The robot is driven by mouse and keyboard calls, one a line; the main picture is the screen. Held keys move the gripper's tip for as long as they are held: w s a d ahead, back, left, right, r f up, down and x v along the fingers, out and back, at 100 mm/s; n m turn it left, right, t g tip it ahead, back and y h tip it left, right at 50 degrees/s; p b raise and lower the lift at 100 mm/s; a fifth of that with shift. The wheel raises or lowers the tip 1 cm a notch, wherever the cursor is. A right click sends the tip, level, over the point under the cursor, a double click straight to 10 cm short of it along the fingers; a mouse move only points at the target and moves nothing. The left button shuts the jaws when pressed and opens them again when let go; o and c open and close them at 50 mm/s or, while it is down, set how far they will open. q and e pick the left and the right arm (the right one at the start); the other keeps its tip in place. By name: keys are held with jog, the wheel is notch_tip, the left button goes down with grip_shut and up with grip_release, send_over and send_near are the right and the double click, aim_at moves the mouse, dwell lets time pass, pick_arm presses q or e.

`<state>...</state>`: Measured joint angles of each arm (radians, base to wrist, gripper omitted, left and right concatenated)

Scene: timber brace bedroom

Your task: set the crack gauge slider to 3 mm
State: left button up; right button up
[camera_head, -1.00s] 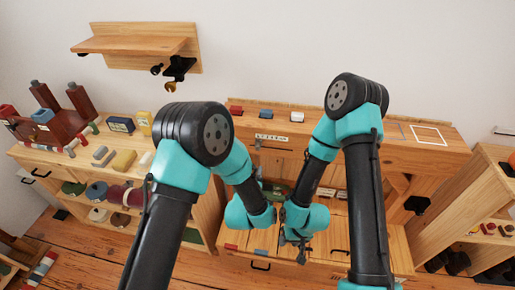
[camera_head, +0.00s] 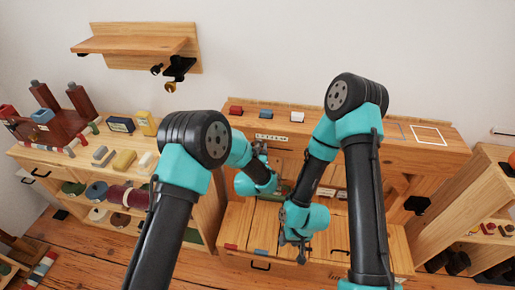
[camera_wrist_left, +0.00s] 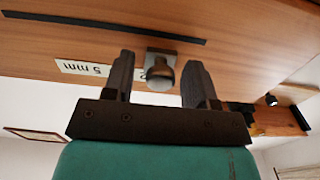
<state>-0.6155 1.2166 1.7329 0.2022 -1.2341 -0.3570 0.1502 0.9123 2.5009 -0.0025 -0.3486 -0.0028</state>
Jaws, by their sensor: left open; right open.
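The crack gauge shows as a pale printed scale strip (camera_head: 271,137) on the front of the wooden desk (camera_head: 345,137). In the left wrist view the scale strip (camera_wrist_left: 85,69) appears upside down, with "5 mm" readable and the rest partly hidden by a finger. A rounded metal knob (camera_wrist_left: 161,76) on a small square plate, seemingly the slider, stands beside the strip. My left gripper (camera_wrist_left: 159,66) is open, with the knob between its fingers and visible gaps on both sides. It also shows in the head view (camera_head: 260,148), just below the strip. My right gripper (camera_head: 300,251) is open, low before the desk.
Red (camera_head: 236,110), blue (camera_head: 266,114) and white (camera_head: 297,117) blocks lie on the desk's upper ledge. A loaded shelf unit (camera_head: 130,168) stands at left, and another (camera_head: 485,215) at right. A dark strip (camera_wrist_left: 105,27) runs along the wood near the knob.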

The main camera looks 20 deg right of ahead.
aim_at(269, 143)
pick_arm(q)
jog(key=shift+c, duration=0.3)
grip_shut()
jog(key=shift+s+d, duration=0.3)
jog(key=shift+d, duration=0.3)
jog(key=shift+s+d, duration=0.3)
jog(key=shift+d, duration=0.35)
jog(key=shift+s+d, duration=0.3)
jog(key=shift+d, duration=0.3)
jog(key=shift+o, duration=0.3)
grip_release()
jog(key=shift+a, duration=0.1)
